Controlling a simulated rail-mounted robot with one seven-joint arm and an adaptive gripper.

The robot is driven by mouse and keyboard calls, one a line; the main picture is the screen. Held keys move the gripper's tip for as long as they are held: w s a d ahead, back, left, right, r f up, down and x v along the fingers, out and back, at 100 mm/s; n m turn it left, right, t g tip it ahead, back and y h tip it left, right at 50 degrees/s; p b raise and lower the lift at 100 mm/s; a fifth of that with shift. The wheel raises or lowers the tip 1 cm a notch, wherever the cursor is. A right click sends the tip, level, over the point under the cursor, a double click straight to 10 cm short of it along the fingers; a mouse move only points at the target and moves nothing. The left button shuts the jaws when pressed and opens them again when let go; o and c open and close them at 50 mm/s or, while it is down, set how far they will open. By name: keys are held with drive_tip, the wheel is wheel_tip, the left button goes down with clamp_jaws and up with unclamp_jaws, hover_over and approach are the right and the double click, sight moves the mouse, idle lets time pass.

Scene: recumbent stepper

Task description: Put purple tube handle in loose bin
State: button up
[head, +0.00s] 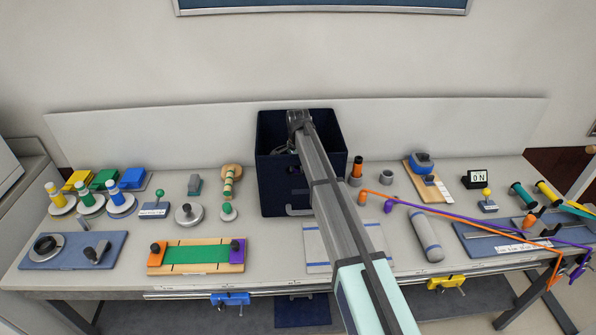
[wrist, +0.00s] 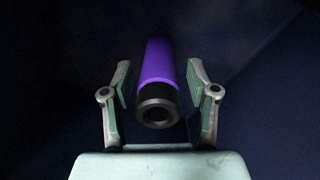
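The purple tube handle (wrist: 158,66), with a black hollow end toward the camera, lies between the fingers of my gripper (wrist: 160,80) in the wrist view. The gripper is open, with a dark gap visible on each side of the tube. Dark navy surfaces surround them. In the head view my arm reaches over the dark navy bin (head: 275,190) at the back middle of the table, and its end is down inside the bin's opening.
A board with a green band (head: 195,254) is front left. Several coloured pegs on discs stand at the far left. A grey cylinder (head: 426,236) and orange and purple cords (head: 440,213) lie to the right. A pale wall panel (head: 180,130) stands behind the table.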

wheel_tip(320, 180, up, 13)
drive_tip(key=b, duration=0.2)
idle(0.6)
drive_tip(key=shift+r, duration=0.1)
